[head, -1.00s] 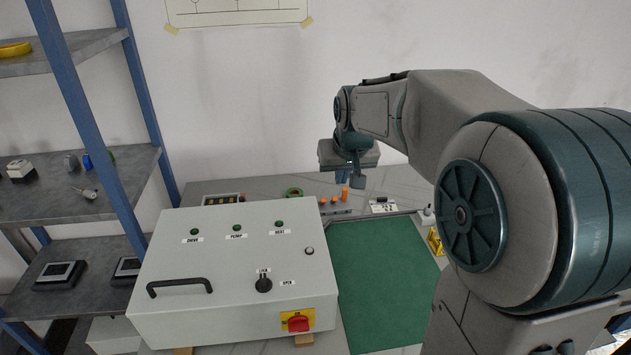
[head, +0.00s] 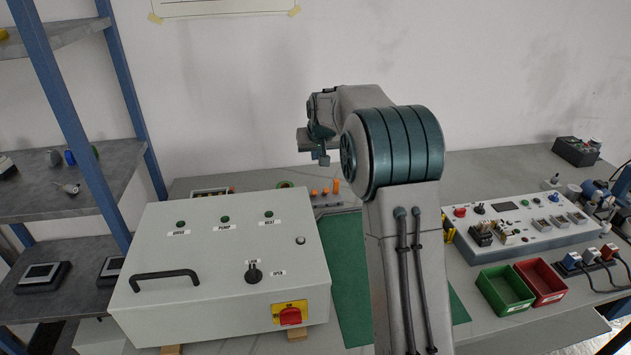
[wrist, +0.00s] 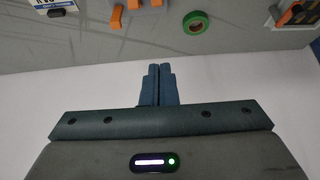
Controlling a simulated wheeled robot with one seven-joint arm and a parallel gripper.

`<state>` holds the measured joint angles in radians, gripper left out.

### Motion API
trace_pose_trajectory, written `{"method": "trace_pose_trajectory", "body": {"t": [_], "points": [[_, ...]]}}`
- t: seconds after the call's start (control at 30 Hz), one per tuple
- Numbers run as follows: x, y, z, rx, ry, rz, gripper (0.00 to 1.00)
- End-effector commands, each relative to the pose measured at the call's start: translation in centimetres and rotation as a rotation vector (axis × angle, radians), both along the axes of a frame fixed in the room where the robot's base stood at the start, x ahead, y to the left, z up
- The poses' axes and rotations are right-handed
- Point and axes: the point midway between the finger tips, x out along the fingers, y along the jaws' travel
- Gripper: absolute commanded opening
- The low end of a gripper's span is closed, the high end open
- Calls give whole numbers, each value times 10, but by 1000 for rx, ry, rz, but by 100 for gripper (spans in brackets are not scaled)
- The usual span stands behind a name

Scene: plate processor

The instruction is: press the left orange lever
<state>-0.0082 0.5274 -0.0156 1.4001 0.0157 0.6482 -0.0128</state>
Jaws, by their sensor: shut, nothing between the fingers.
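Three orange levers stand in a row on a grey panel at the back of the bench: the left orange lever (head: 314,192), the middle one (head: 325,191) and the taller right one (head: 336,187). My gripper (head: 323,160) is shut and empty, pictured just above the row and apart from it. In the wrist view my shut fingers (wrist: 160,70) point toward the top edge. Orange levers show there, cut by the top edge, with the tallest one (wrist: 118,20) toward the left. The wrist picture appears turned around relative to the head view.
A green tape roll (head: 285,185) lies left of the levers and shows in the wrist view (wrist: 196,22). A grey control box (head: 220,245) with a black handle fills the front left. A green mat (head: 343,265) lies right of it. Red (head: 541,283) and green bins stand at right.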

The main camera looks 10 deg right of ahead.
Motion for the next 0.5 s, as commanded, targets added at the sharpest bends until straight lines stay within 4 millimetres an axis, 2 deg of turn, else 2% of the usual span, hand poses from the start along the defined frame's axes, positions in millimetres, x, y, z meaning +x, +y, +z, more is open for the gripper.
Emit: {"method": "trace_pose_trajectory", "body": {"t": [0.17, 0.5], "points": [[5, 0, -9, 0, 2, 0, 0], [36, -1, -58, 1, 3, -1, 0]]}}
